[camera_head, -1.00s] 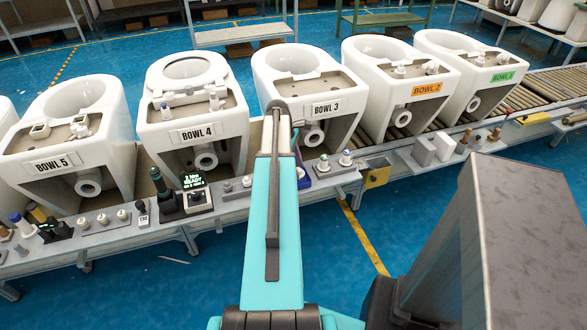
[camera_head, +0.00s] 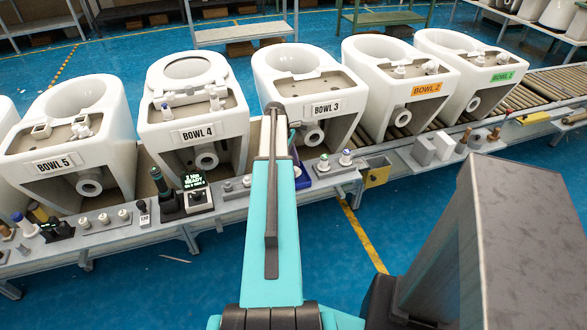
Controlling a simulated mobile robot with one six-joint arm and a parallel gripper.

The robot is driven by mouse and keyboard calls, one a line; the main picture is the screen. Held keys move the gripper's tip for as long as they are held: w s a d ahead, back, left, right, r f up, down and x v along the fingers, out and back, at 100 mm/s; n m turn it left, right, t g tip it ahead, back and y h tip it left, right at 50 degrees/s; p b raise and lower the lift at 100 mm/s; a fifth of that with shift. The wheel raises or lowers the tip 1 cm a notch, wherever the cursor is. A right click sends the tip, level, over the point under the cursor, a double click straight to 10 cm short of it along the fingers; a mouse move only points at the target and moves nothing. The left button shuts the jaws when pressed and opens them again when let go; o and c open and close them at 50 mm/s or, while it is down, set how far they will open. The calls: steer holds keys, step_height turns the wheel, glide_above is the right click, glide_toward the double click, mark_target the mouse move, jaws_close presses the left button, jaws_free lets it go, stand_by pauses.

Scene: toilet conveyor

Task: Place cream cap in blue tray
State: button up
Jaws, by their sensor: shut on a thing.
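My arm's teal link reaches forward from the bottom centre to a dark joint (camera_head: 275,107) in front of BOWL 3 (camera_head: 300,85). My gripper is hidden beyond the arm, so its jaws and anything in them do not show. A blue-edged tray (camera_head: 313,182) shows partly on the ledge just right of the arm. I cannot pick out the cream cap for sure. Several small pale knobs (camera_head: 104,219) stand on the ledge below BOWL 5.
White toilet bowls stand in a row on the roller conveyor (camera_head: 540,90). A yellow box (camera_head: 377,176) hangs right of the tray.

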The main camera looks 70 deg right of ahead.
steer(key=shift+f, duration=0.75)
steer(key=shift+f, duration=0.1)
steer(key=o, duration=1.1)
steer(key=shift+o, duration=0.2)
steer(key=b+v, duration=0.1)
steer(key=v, duration=1.1)
